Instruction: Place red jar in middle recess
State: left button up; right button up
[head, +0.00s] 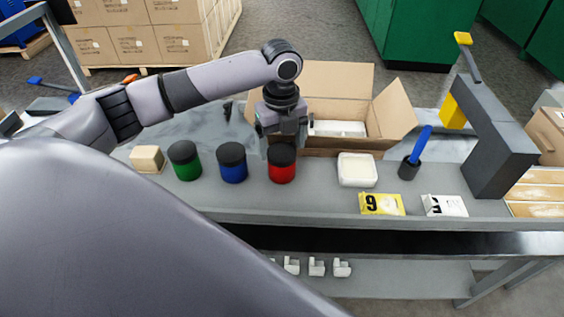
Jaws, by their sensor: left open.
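The red jar (282,168), with a black lid, stands upright on the grey bench, at the right end of a row of jars. My left gripper (281,146) is open and points down right over the red jar, with its fingers around or just behind the lid. I cannot tell whether they touch it. A blue jar (232,165) and a green jar (185,162), both black-lidded, stand to its left. I cannot make out a middle recess clearly. My right gripper is not in view.
An open cardboard box (338,85) stands behind the gripper. A white tub (357,170), a dark cup with a blue handle (411,165), number cards (381,204) and a grey press (487,140) are to the right. A cream block (147,159) is at left.

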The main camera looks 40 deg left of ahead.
pick_arm(q)
notch_tip(320, 180, down, 7)
jog(key=shift+r, duration=0.15)
jog(key=shift+w+r, duration=0.1)
jog(key=shift+r, duration=0.1)
jog(key=c, duration=1.5)
